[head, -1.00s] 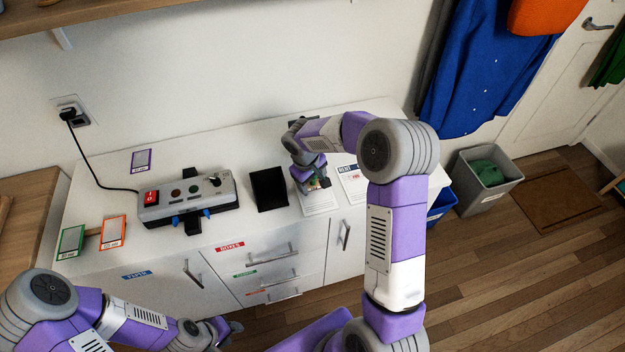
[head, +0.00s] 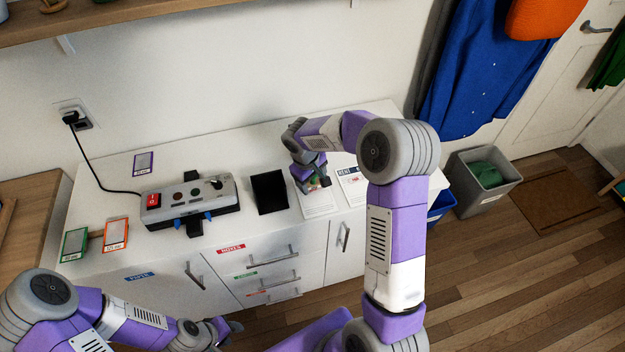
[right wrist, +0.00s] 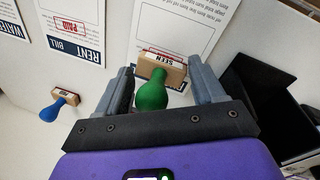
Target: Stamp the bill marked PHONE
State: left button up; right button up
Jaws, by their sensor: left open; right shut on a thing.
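My right gripper (head: 316,184) is shut on a stamp with a green handle (right wrist: 152,92) and a wooden block labelled SEEN. It holds the stamp over a white bill (right wrist: 183,25); the bill also shows under it in the head view (head: 318,208). A red mark shows on this bill just beyond the block, partly hidden. The bill's heading is out of sight, so I cannot read whether it says PHONE. I cannot tell whether the block touches the paper. My left gripper (head: 236,327) is open and empty, low in front of the cabinet.
A RENT bill (right wrist: 88,20) and a WATER bill (right wrist: 10,18) lie alongside; RENT bears a red PAID mark. A blue-handled stamp (right wrist: 58,105) lies near them. A black pad (head: 269,191) and a grey switch box (head: 188,200) stand left of the right gripper.

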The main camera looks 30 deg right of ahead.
jog(key=shift+r+p, duration=1.65)
jog(key=shift+r, duration=0.85)
